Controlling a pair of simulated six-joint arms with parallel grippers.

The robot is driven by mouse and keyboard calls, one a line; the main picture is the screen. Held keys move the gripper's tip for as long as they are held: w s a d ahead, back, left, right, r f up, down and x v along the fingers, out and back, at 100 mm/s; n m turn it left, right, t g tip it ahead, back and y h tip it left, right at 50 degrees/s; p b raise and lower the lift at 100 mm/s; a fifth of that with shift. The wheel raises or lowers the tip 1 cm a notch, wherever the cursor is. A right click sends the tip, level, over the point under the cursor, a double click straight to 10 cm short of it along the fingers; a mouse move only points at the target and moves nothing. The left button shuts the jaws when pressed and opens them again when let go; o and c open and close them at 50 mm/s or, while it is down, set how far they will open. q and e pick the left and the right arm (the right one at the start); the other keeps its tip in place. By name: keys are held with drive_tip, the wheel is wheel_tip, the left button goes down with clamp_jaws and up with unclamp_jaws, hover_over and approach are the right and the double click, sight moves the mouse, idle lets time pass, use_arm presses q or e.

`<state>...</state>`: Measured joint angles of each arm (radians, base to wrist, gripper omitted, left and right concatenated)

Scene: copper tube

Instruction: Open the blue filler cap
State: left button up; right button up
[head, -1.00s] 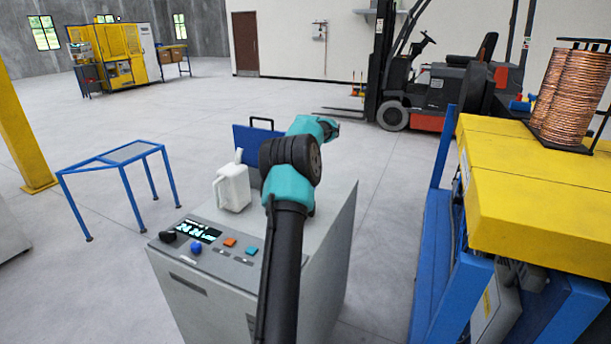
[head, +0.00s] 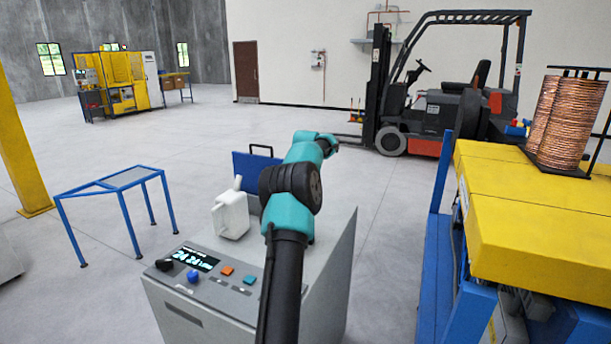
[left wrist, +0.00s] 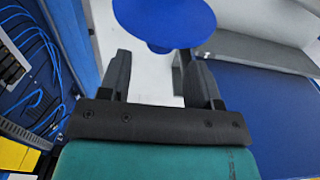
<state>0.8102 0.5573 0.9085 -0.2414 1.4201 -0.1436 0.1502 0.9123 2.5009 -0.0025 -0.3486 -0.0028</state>
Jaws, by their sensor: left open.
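A round blue disc (left wrist: 165,22), which looks like the blue filler cap, fills the top middle of the left wrist view. Its upper part is cut off by the picture edge. My left gripper (left wrist: 154,57) is open below it, with two dark fingers apart and nothing visible held between them. The right finger's tip is close to the disc's lower edge; I cannot tell whether they touch. In the head view I cannot make out the cap or any gripper fingers, only a black and teal arm of mine. My right gripper is not in view.
The left wrist view shows a blue surface (left wrist: 270,100), a grey ledge (left wrist: 255,50) and blue cables (left wrist: 35,70). In the head view, a white jug (head: 231,215) stands on a grey control cabinet (head: 325,270). A yellow-topped machine (head: 530,205) is at right, a forklift (head: 440,105) behind.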

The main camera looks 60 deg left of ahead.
use_arm(q)
wheel_tip(320, 180, up, 8)
drive_tip(key=shift+f, duration=0.2)
idle(0.5)
drive_tip(key=w+d+f+m, duration=0.1)
drive_tip(key=w+d+f, duration=0.35)
drive_tip(key=f, duration=0.25)
drive_tip(key=w+d+f+m+h, duration=0.1)
drive_tip(key=w+d+f, duration=0.35)
drive_tip(key=f, duration=0.25)
drive_tip(key=w+d+f+m, duration=0.1)
drive_tip(key=w+d+f, duration=0.3)
drive_tip(key=w+f, duration=0.25)
drive_tip(key=w+d+f+m+t+h, duration=0.1)
drive_tip(key=w+d+f, duration=0.1)
drive_tip(key=d+f, duration=1.5)
drive_tip(key=s+d+f+h, duration=0.1)
drive_tip(key=s+d+f, duration=0.2)
drive_tip(key=d, duration=0.4)
drive_tip(key=s+d+f+m, duration=0.1)
drive_tip(key=s+d+f, duration=0.2)
drive_tip(key=d, duration=0.4)
drive_tip(key=s+d+f+h, duration=0.1)
drive_tip(key=s+d+f, duration=0.15)
drive_tip(key=d, duration=0.45)
drive_tip(key=s+d+f, duration=0.2)
drive_tip(key=s+d, duration=1)
drive_tip(key=s, duration=0.3)
drive_tip(key=shift+m, duration=0.4)
